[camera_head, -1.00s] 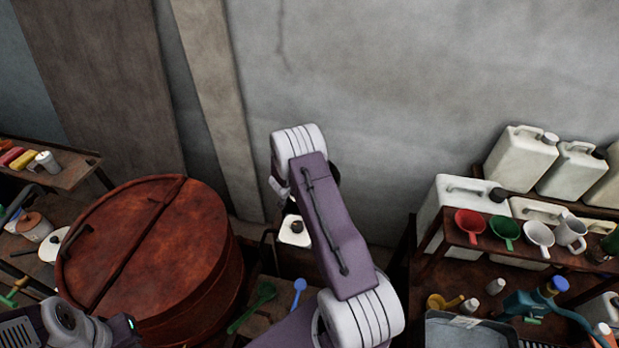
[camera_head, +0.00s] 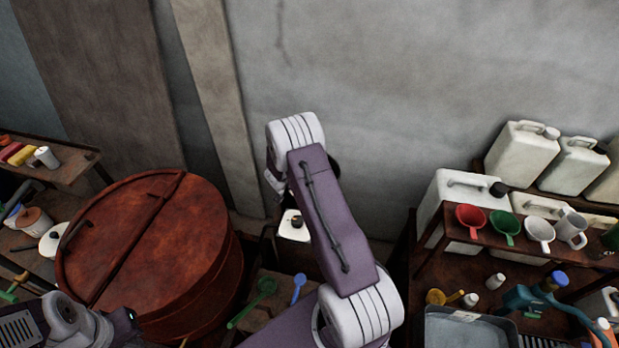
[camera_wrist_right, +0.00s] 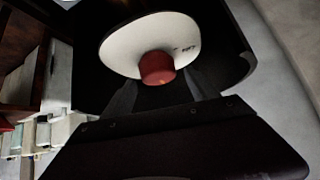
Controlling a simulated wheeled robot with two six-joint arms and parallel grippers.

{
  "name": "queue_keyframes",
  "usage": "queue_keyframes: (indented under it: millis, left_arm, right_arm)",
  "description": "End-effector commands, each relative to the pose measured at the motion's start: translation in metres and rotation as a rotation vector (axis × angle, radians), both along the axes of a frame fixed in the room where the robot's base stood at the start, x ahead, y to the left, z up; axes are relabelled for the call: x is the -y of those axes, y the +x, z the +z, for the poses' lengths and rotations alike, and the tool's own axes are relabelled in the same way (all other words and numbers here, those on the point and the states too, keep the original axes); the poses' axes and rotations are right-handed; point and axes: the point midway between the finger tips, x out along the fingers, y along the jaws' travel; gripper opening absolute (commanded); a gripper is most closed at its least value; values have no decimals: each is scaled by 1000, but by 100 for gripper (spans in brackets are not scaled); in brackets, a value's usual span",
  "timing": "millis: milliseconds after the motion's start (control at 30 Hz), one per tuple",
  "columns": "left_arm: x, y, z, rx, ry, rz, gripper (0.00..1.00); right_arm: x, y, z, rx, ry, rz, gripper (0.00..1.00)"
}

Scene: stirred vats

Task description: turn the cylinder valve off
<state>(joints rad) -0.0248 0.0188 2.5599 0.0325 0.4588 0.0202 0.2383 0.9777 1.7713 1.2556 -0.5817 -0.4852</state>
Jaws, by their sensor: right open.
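In the right wrist view, a red knob (camera_wrist_right: 157,68) stands out from a white, rounded surface (camera_wrist_right: 148,40) with small dark marks. I take the knob for the cylinder valve, but the frames do not confirm it. My right gripper (camera_wrist_right: 161,88) is open, with its dark fingers on either side of the knob's near end. I cannot tell whether they touch it. In the head view, my right forearm hides the right gripper and the knob.
A large rusty lidded vat (camera_head: 150,250) stands left of my right arm. A green ladle (camera_head: 252,303) and a blue one (camera_head: 297,289) lie beside it. At right, a shelf (camera_head: 560,256) holds cups and funnels, with white jerrycans (camera_head: 524,153) behind. A concrete wall closes the back.

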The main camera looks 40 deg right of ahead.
Motion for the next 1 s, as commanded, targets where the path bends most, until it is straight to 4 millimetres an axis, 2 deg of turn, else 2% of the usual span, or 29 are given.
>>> queue_keyframes:
  millis: [100, 300, 900, 967, 1000]
  left_arm:
    - [0, 0, -8, 0, 0, 0, 0]
    - [0, 0, -11, 0, 0, 0, 0]
    - [0, 0, -10, 0, 0, 0, 0]
    - [0, 0, -10, 0, 0, 0, 0]
    - [0, 0, -10, 0, 0, 0, 0]
  right_arm:
    - [-18, -8, 19, 3, -1, 3, 68]
    - [-38, -20, 43, 1, -1, 2, 68]
    - [-42, -22, 48, 0, 1, 5, 68]
    - [-50, -17, 54, 13, 15, 47, 68]
    - [-63, -11, 61, 27, 35, 110, 68]
